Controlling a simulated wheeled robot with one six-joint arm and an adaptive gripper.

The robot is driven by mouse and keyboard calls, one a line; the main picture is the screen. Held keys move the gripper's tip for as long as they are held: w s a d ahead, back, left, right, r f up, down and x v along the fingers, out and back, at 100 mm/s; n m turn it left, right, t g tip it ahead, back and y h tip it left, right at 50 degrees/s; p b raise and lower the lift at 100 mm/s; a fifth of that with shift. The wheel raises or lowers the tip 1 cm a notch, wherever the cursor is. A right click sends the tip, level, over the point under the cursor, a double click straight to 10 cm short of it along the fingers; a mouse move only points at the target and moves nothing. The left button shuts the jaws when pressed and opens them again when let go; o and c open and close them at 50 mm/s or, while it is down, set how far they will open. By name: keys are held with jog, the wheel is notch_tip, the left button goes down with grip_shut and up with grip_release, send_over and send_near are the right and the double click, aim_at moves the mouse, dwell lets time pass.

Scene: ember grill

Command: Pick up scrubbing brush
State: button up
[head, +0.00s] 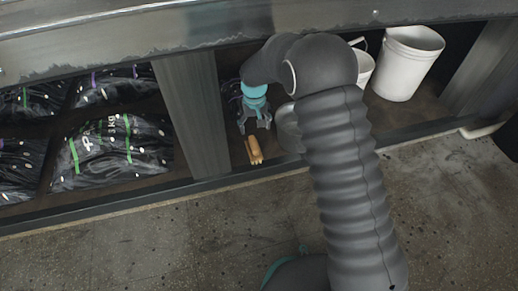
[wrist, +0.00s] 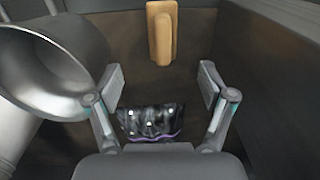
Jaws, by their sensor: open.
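The scrubbing brush (head: 254,150) is a small tan wooden block near the front edge of the low shelf, beside the upright divider. In the wrist view the brush (wrist: 162,32) is at the top middle, ahead of my fingertips and between their lines. My gripper (head: 257,122) reaches into the shelf from above, apart from the brush. In the wrist view my gripper (wrist: 160,85) is open, with nothing between its fingers. The brush's bristles are not clearly visible.
A metal pot (wrist: 50,65) is close beside my left finger in the wrist view. A black bag (wrist: 150,122) shows below between the fingers. White buckets (head: 408,62) stand to the right. Black bags (head: 112,150) fill the bay left of the divider (head: 193,110). A steel counter (head: 130,30) overhangs the shelf.

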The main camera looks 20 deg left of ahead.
aim_at(255, 144)
notch_tip(255, 144, down, 8)
jog(key=shift+b, duration=0.5)
jog(key=shift+w+a+f+b, duration=0.1)
jog(key=shift+a+f+b, duration=0.1)
jog(key=shift+f, duration=0.75)
jog(key=shift+w+a+f+b, duration=0.1)
jog(key=shift+f+b, duration=0.05)
jog(key=shift+f, duration=0.75)
jog(key=shift+w+a+f+b, duration=0.1)
jog(key=shift+f+b, duration=0.1)
jog(key=shift+f, duration=0.75)
jog(key=c, duration=1.5)
notch_tip(255, 144, up, 10)
jog(key=shift+r+p, duration=0.1)
jog(key=shift+p, duration=0.7)
